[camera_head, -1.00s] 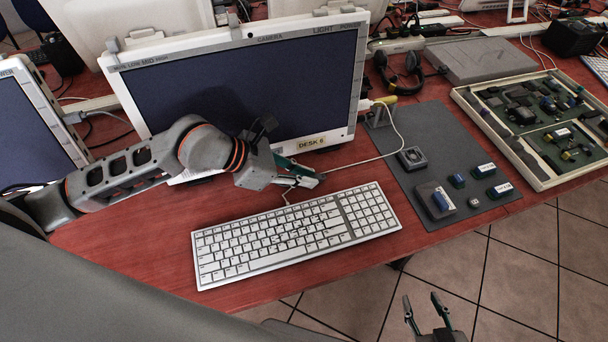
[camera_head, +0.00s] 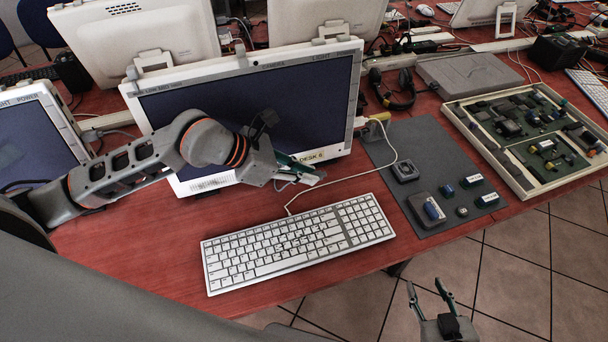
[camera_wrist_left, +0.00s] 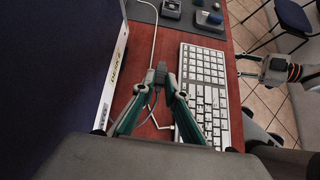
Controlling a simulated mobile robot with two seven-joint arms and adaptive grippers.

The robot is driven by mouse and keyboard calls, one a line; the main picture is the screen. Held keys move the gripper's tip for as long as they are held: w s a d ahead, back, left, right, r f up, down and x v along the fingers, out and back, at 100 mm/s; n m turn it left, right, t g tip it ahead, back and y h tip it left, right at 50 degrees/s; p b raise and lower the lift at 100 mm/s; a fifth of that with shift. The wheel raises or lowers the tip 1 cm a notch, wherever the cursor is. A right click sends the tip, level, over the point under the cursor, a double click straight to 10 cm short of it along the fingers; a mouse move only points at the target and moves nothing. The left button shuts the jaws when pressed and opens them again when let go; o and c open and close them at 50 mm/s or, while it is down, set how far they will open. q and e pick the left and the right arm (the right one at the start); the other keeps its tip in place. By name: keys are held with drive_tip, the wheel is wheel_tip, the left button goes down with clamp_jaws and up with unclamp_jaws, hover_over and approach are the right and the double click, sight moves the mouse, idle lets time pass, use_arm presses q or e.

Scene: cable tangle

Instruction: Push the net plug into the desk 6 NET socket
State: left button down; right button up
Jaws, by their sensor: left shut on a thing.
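My left gripper (camera_head: 314,176) is in front of the lower right corner of the DESK 6 monitor (camera_head: 250,95), above the desk. In the left wrist view its fingers (camera_wrist_left: 160,88) are shut on a small dark grey piece (camera_wrist_left: 159,72), probably the net plug; its shape is hard to tell. The DESK 6 label (camera_head: 309,156) is on the monitor's lower bezel. A yellow-ended connector (camera_head: 379,117) sits at the monitor's right side. I cannot make out a NET label or socket. My right gripper (camera_head: 430,294) is open and empty, beyond the desk's front edge.
A white keyboard (camera_head: 297,243) lies in front of the monitor. A white cable (camera_head: 350,177) runs from the monitor's right side to it. A grey mat (camera_head: 400,130) with small parts and a parts tray (camera_head: 480,135) lie to the right. Red desk left of the keyboard is bare.

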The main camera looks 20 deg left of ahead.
use_arm(q)
drive_tip(key=shift+r, duration=0.35)
use_arm(e)
drive_tip(key=shift+r, duration=0.35)
drive_tip(key=shift+w, duration=0.1)
use_arm(q)
drive_tip(key=shift+w+d+r+p, duration=0.4)
drive_tip(key=shift+d+r+p, duration=0.05)
drive_tip(key=shift+d, duration=0.05)
wheel_tip(320, 180, up, 12)
drive_tip(key=p, duration=0.5)
wheel_tip(320, 180, down, 16)
drive_tip(key=shift+s+r, duration=0.1)
drive_tip(key=shift+r, duration=0.15)
drive_tip(key=shift+f, duration=2.1)
use_arm(e)
drive_tip(key=shift+s+a+r+g, duration=0.15)
drive_tip(key=shift+s+a+r, duration=0.15)
drive_tip(key=shift+s+r, duration=0.25)
drive_tip(key=shift+s+a+r+g, duration=0.15)
drive_tip(key=shift+s+a+r, duration=0.15)
drive_tip(key=shift+s+r, duration=0.25)
